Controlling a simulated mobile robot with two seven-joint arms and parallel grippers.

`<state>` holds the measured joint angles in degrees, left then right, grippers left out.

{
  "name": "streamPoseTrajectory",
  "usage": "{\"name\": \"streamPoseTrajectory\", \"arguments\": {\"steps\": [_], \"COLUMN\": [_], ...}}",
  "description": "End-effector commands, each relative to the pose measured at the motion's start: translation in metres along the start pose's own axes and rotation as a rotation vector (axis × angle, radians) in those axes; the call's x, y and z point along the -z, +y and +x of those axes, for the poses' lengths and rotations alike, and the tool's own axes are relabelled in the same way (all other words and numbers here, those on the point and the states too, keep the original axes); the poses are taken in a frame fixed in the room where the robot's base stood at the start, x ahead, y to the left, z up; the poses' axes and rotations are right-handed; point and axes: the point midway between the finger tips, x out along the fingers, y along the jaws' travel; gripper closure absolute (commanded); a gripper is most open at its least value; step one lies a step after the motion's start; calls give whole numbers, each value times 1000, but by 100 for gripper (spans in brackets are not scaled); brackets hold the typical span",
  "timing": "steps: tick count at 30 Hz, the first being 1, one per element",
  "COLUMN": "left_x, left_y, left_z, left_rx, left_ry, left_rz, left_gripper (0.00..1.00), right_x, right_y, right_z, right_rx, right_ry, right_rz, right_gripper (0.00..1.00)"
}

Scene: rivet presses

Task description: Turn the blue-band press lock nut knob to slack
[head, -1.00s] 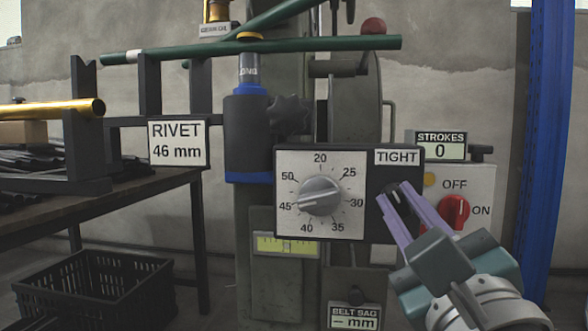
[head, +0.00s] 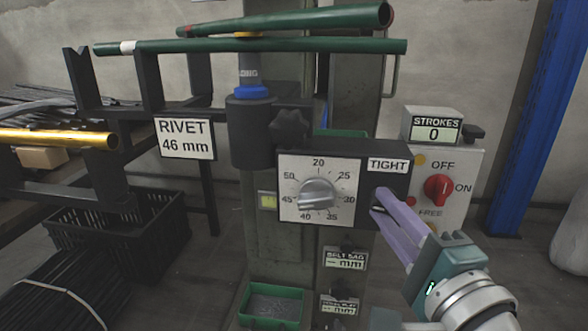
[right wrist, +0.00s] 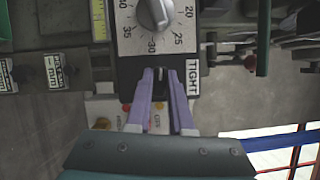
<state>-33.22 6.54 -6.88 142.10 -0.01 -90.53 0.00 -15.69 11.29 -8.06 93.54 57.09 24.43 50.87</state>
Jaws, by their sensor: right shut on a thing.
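The blue-band press has a dark body (head: 252,130) with a blue band (head: 252,92), mid-left of the head view. On its right is a panel with a numbered white dial (head: 318,192) and a label reading TIGHT (head: 388,165). The small dark lock nut knob (right wrist: 160,76) sits below that label, mostly hidden by my fingers. My right gripper (head: 378,200) is shut on this knob, its lilac fingers on either side of it. It also shows in the right wrist view (right wrist: 160,82). My left gripper is not in view.
A red switch (head: 438,188) marked OFF and ON and the STROKES counter (head: 436,130), reading 0, stand close right of my gripper. Green tubes (head: 260,47) lie across the top. A sign reads RIVET 46 mm (head: 185,139). A black crate (head: 112,230) stands lower left.

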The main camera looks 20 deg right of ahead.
Motion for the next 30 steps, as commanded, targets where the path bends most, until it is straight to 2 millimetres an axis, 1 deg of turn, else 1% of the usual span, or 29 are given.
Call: {"name": "streamPoseTrajectory", "arguments": {"steps": [1, 9, 26, 27, 30], "left_x": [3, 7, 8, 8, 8], "left_y": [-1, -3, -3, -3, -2], "left_z": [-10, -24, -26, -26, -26], "left_rx": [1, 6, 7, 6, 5], "left_ry": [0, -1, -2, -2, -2], "left_rz": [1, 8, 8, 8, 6], "left_gripper": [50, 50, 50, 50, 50], "right_x": [0, 0, 0, 0, 0], "right_y": [-5, -2, 0, 0, 0], "right_z": [0, 0, 0, 0, 0], "right_rx": [-11, -49, -60, -60, -60], "right_ry": [2, 1, 1, 1, 1], "right_rz": [-23, -118, -147, -147, -146], "right_gripper": [100, 100, 100, 78, 67]}}
